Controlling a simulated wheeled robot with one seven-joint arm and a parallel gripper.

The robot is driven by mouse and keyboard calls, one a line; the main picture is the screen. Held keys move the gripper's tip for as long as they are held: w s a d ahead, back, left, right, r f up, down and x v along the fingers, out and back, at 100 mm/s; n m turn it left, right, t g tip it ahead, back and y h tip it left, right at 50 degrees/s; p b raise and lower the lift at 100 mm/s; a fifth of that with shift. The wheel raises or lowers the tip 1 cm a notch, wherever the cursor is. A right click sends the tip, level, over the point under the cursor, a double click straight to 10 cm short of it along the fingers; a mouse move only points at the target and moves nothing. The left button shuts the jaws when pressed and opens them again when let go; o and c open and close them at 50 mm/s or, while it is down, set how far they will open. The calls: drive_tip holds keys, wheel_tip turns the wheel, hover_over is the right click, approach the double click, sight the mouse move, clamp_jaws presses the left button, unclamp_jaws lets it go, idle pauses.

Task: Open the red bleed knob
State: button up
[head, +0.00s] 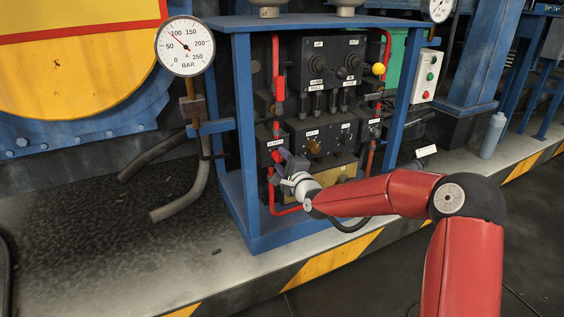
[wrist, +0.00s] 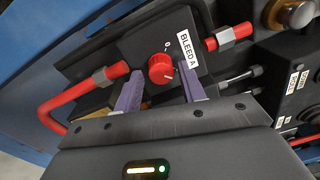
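The red bleed knob (wrist: 161,68) is a round red knob with a white pointer line, on a dark block with the label BLEED A (wrist: 188,50) in the wrist view. My gripper (wrist: 160,88) is open, with its two purple fingers apart below and to either side of the knob. Nothing is between the fingertips that I can see held; whether they touch the knob I cannot tell.
Red pipes (wrist: 85,92) with metal fittings run on both sides of the knob block. The blue frame (head: 244,130) surrounds the panel, with its left post close to my gripper. A pressure gauge (head: 185,46) stands to the left. A yellow ball handle (head: 378,69) is at the upper right.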

drive_tip(key=shift+o, duration=0.7)
drive_tip(key=v, duration=0.7)
drive_tip(key=shift+s+d, duration=0.15)
drive_tip(key=shift+s, duration=0.2)
